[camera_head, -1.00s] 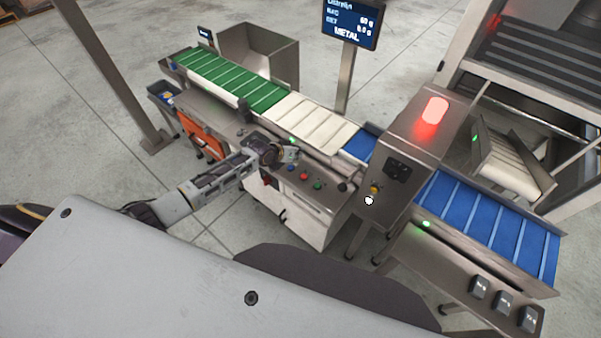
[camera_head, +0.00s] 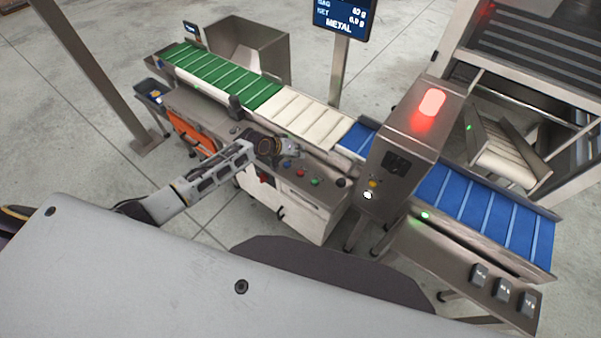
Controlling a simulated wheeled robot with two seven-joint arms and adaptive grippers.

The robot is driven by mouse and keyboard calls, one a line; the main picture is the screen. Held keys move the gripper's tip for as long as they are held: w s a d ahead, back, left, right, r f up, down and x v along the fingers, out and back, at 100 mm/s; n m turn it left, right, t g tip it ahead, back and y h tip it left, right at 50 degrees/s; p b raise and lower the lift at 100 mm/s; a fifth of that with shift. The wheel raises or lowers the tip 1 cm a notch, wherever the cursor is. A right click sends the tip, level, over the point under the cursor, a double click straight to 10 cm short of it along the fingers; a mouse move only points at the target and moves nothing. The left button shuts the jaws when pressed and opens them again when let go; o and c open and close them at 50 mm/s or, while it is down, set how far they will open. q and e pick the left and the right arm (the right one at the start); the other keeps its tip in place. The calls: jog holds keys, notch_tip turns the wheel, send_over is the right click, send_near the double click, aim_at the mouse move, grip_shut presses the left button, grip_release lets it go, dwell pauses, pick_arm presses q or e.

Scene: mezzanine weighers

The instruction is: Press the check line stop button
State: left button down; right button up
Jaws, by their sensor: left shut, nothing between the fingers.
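A red button (camera_head: 299,173) sits on the steel control panel (camera_head: 327,196) at the front of the check line, between a blue button (camera_head: 287,165) and a green button (camera_head: 315,182). My left gripper (camera_head: 293,148) is shut and empty. In the picture it is just above the blue and red buttons, at the back of the panel beside the belt. I see no contact with the red button, but its height above the panel is hard to judge. My right gripper is not in view.
A green belt (camera_head: 222,75), white belt (camera_head: 308,119) and blue belt (camera_head: 483,213) run behind the panel. A metal detector housing (camera_head: 408,130) with a lit red lamp (camera_head: 432,102) stands to the right. A black knob (camera_head: 340,183) is at the panel's right end.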

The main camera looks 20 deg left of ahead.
pick_arm(q)
jog(key=shift+f, duration=0.1)
dwell(0.5)
jog(key=shift+f, duration=0.15)
jog(key=b, duration=0.6)
send_over(299, 171)
jog(key=shift+w+f, duration=0.1)
jog(key=shift+f, duration=2.65)
jog(key=shift+f+b, duration=0.35)
jog(key=shift+f, duration=0.5)
jog(key=shift+f+b, duration=0.35)
jog(key=shift+f, duration=0.15)
